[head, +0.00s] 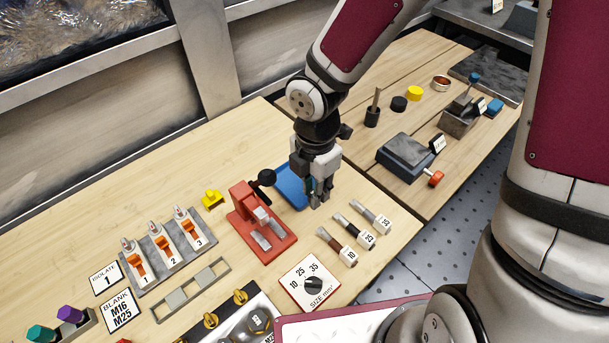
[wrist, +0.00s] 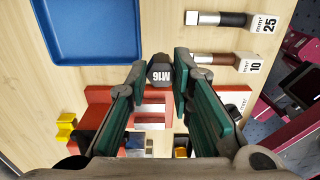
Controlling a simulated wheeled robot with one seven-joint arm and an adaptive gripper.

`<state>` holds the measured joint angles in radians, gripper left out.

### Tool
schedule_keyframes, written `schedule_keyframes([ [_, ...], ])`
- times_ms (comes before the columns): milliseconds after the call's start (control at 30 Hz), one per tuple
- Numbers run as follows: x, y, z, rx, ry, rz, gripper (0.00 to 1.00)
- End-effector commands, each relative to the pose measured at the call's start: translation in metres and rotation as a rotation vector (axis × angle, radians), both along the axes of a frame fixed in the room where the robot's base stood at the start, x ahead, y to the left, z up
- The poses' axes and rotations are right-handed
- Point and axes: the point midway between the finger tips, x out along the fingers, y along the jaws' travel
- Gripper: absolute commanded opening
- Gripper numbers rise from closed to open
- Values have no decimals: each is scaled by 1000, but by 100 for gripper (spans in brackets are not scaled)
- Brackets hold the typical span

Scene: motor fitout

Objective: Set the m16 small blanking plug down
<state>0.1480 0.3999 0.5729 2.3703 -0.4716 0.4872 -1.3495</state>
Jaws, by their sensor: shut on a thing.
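The M16 small blanking plug (wrist: 159,74) is a dark hexagonal piece marked M16. It shows between my fingertips in the wrist view. My gripper (head: 318,197) is shut on it, with a teal-lined finger on each side. In the head view I cannot make out the plug, as the fingers hide it. The gripper is beside the right side of a blue tray (head: 289,189), which looks empty where it shows. The tray also lies at the upper left of the wrist view (wrist: 95,58).
A red press (head: 247,207) with a black-knobbed lever stands close to my gripper. Several numbered cable pieces (head: 359,229) lie to the right. A size dial plate (head: 298,293) is at the front. A yellow piece (head: 212,198) lies left. Bare wood shows behind the tray.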

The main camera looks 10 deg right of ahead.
Motion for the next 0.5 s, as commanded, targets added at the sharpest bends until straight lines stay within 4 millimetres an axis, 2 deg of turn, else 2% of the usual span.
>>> schedule_keyframes([
  [33, 13, 3, -2, 3, -1, 0, 7],
  [200, 48, 8, -5, 2, 0, -1, 7],
  [333, 63, 10, -7, 1, 1, -1, 7],
  [500, 67, 10, -12, -1, 2, 1, 7],
])
